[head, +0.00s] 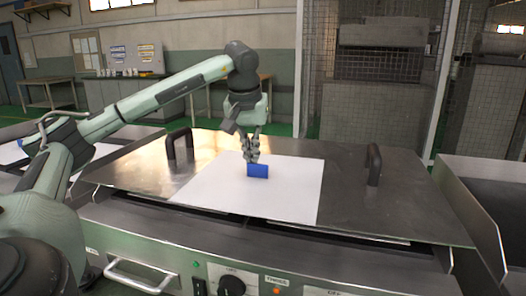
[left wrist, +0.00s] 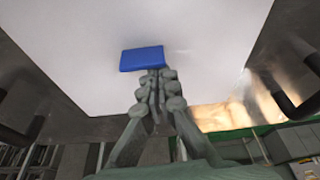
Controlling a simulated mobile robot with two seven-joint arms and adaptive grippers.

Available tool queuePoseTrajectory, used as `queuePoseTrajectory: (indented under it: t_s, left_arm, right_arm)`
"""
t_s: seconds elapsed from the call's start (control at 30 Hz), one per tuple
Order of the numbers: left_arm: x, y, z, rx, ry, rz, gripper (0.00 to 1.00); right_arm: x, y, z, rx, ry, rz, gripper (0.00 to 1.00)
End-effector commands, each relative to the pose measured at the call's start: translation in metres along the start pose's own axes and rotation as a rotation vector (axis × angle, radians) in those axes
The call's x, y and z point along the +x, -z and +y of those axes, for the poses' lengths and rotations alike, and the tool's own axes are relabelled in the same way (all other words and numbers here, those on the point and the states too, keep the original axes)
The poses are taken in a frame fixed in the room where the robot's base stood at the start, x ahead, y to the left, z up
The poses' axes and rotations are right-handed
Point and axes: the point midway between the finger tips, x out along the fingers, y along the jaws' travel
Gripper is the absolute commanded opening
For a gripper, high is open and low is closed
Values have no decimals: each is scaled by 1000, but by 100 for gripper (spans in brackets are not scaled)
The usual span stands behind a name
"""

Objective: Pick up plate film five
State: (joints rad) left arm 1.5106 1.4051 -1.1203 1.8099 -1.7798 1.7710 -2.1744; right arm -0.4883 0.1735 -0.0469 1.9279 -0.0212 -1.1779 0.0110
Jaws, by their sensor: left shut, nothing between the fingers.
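A white sheet, which looks like the plate film (head: 293,197), lies flat on the metal heating plate (head: 350,200). A small blue block or tab (head: 258,171) sits on the sheet near its middle. My left gripper (head: 252,160) points down just behind the blue piece, its fingers closed together with nothing between them. In the left wrist view the fingertips (left wrist: 156,74) end right at the edge of the blue piece (left wrist: 142,59); I cannot tell whether they touch it. The white sheet (left wrist: 200,75) spreads around them. My right gripper is not in view.
Two dark handles stand on the plate, one at left (head: 180,146) and one at right (head: 374,165). The front panel has a knob (head: 231,286) and a metal bar handle (head: 140,276). A mesh fence (head: 390,80) stands behind the machine.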

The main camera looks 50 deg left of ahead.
Motion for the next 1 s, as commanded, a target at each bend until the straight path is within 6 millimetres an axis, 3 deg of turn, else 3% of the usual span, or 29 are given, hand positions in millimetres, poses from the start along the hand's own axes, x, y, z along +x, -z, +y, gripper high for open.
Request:
queuePoseTrajectory:
  t_s: [0.1,0.2,0.67,1.0]
  left_arm:
    - [-6,-20,-2,3,3,0,0]
    - [-9,-26,-2,1,3,1,0]
    - [-16,-25,-1,1,1,1,0]
    - [-74,-25,-1,1,-2,2,0]
  right_arm:
    - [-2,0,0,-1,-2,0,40]
    - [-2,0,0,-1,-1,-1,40]
    - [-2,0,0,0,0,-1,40]
    - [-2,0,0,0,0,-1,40]
